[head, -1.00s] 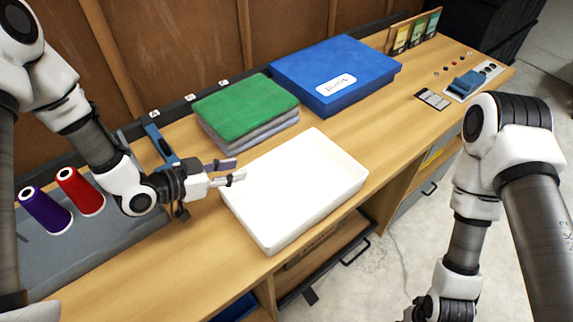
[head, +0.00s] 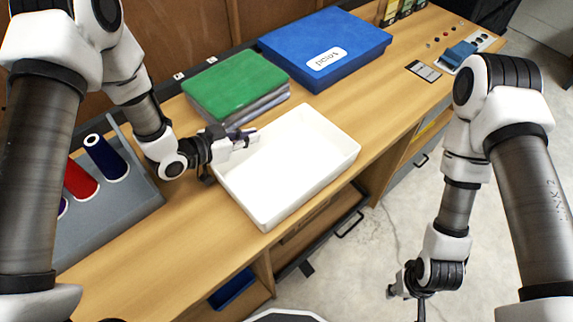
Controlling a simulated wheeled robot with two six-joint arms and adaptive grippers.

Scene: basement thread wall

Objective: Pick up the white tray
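The white tray (head: 300,175) is a shallow, empty rectangular box lying flat on the wooden bench. My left gripper (head: 246,138) is at the tray's back-left rim, with its fingertips at or over the edge. The fingers look close together; I cannot tell whether they are shut on the rim. My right gripper (head: 405,293) hangs low at the bottom of the view, over the floor and away from the tray. Its fingers are partly hidden.
A green-topped folded stack (head: 235,85) lies behind the tray, with a blue box (head: 325,50) beyond it. The wooden bench (head: 165,265) is clear in front.

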